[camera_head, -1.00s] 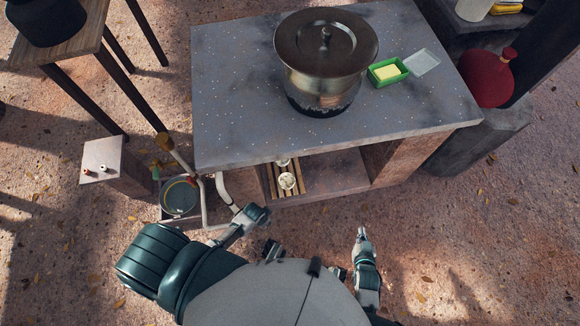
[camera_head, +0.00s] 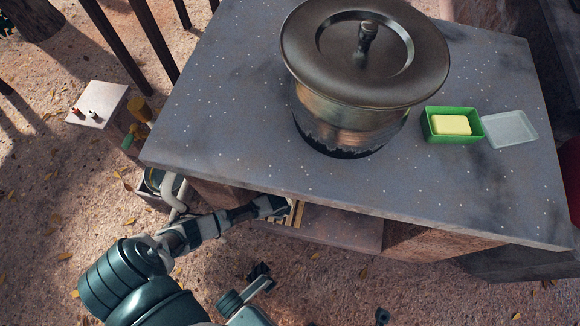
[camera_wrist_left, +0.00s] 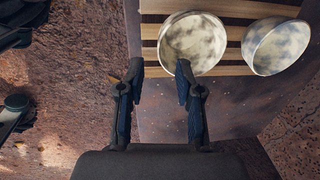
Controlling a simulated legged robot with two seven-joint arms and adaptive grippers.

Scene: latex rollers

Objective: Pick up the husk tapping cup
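Two pale, mottled round cups show in the left wrist view: one cup (camera_wrist_left: 192,42) ahead of the fingers, and a second cup (camera_wrist_left: 277,45) to its right. They sit on a wooden slatted rack (camera_wrist_left: 236,70). I cannot tell which is the husk tapping cup. My left gripper (camera_wrist_left: 157,76) is open and empty, its right finger tip close to the nearer cup's lower left edge. In the head view my left gripper (camera_head: 273,206) reaches under the counter front beside the rack (camera_head: 296,213); the cups are hidden there. My right gripper cannot be made out clearly.
The grey counter (camera_head: 230,110) overhangs the shelf (camera_head: 340,228). On it stand a large lidded pot (camera_head: 350,115), a green box with a yellow block (camera_head: 452,125) and a clear lid (camera_head: 509,130). A white pipe (camera_head: 172,190) and a small pedestal (camera_head: 98,103) are at left.

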